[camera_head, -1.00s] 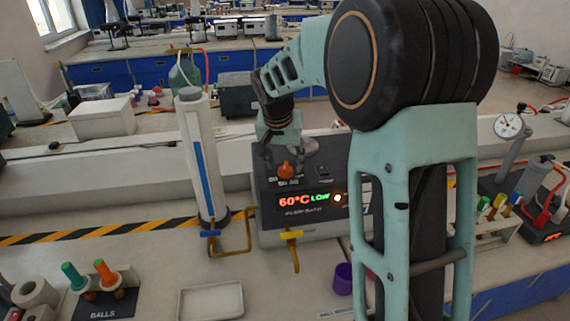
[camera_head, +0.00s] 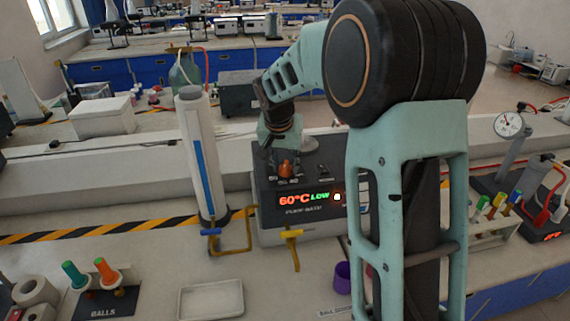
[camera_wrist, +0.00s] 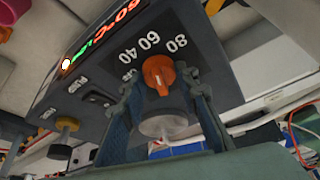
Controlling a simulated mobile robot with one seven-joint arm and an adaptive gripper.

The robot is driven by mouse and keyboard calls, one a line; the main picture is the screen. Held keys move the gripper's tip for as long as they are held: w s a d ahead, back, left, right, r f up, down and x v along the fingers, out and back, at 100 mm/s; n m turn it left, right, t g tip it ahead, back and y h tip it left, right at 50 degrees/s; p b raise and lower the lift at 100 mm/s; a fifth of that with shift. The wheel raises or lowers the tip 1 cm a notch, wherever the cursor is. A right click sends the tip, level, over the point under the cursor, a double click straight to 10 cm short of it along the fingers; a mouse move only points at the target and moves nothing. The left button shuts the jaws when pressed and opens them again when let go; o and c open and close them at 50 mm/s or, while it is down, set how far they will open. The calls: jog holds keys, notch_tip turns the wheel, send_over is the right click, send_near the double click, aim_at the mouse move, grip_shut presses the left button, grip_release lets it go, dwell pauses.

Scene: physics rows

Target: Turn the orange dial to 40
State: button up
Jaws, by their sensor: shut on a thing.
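The orange dial (camera_wrist: 158,75) sits on the dark face of the bath unit (camera_head: 262,211); it also shows in the head view (camera_head: 285,170). Numbers 40, 60 and 80 and a small label are printed around it. A white mark shows on the dial; which number it points to is hard to tell. The unit's display (camera_head: 304,199) reads 60°C with LOW in green. My gripper (camera_wrist: 161,88) has one finger on each side of the dial and is shut on it. In the head view my gripper (camera_head: 282,150) is above the dial, partly covering its labels.
A black switch (camera_wrist: 97,99) is beside the dial. An empty white tray (camera_head: 211,299) lies on the bench.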

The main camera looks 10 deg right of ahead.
jog(key=shift+n, duration=0.3)
jog(key=n, duration=0.1)
jog(key=n+y+p, duration=0.1)
jog(key=n, duration=0.2)
jog(key=shift+d+r+y, duration=0.1)
jog(key=shift+d+y, duration=0.15)
jog(key=shift+y, duration=0.15)
jog(key=shift+n+y+p, duration=0.7)
jog(key=shift+n+p, duration=0.05)
jog(key=shift+n, duration=1.25)
jog(key=o, duration=1.1)
jog(key=shift+o, duration=0.2)
jog(key=v, duration=1.2)
